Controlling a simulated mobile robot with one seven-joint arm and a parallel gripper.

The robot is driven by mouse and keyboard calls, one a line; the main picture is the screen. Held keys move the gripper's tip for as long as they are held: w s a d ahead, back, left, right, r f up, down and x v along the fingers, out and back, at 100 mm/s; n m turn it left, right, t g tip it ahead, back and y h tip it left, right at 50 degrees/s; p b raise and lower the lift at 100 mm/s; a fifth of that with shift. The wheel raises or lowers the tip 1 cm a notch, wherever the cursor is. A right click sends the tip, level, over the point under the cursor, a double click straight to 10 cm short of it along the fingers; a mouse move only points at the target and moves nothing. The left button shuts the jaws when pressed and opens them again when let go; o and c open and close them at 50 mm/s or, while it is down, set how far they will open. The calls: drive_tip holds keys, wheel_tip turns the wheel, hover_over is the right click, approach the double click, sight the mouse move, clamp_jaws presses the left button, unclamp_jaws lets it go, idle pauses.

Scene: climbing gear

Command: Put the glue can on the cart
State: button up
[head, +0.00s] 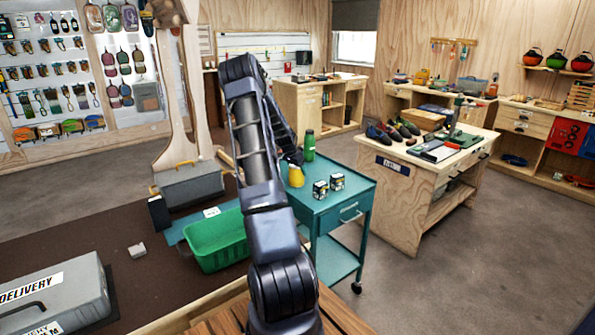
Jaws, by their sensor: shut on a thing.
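The teal cart (345,200) stands right of the middle in the head view, with a flat top, a drawer and a lower shelf. My gripper (294,163), partly hidden by my own arm, is over the cart's top near its left back part. It is shut on a yellow can (296,177), which I take to be the glue can. The can looks upright and is at or just above the cart top; I cannot tell whether it touches. Its left side is close to my arm.
A green bottle (309,146) stands behind the can. Two small dark containers (320,189) (337,181) stand to its right on the cart. A green bin (217,243) sits on the dark table at left. A wooden bench (405,205) with shoes is right of the cart.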

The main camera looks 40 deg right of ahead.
drive_tip(key=shift+f, duration=0.3)
drive_tip(key=o, duration=1.4)
drive_tip(key=shift+c, duration=0.2)
drive_tip(key=w+v, duration=0.1)
drive_tip(key=v, duration=1.1)
drive_tip(key=s+a+r+n+t+y, duration=0.1)
drive_tip(key=s+a+r+n, duration=0.2)
drive_tip(key=s+a+r, duration=0.5)
drive_tip(key=s+a+r+n+t+y, duration=0.15)
drive_tip(key=a+r, duration=0.25)
drive_tip(key=a, duration=0.7)
drive_tip(key=s+a+r+n+y, duration=0.1)
drive_tip(key=s+a+r+n, duration=0.2)
drive_tip(key=s+a+r, duration=0.5)
drive_tip(key=s+a+n+t+y, duration=0.1)
drive_tip(key=s+a+n, duration=0.7)
drive_tip(key=s+a, duration=1.1)
drive_tip(key=shift+s+a+f+n, duration=0.25)
drive_tip(key=shift+s+f+n, duration=0.15)
drive_tip(key=shift+s, duration=0.55)
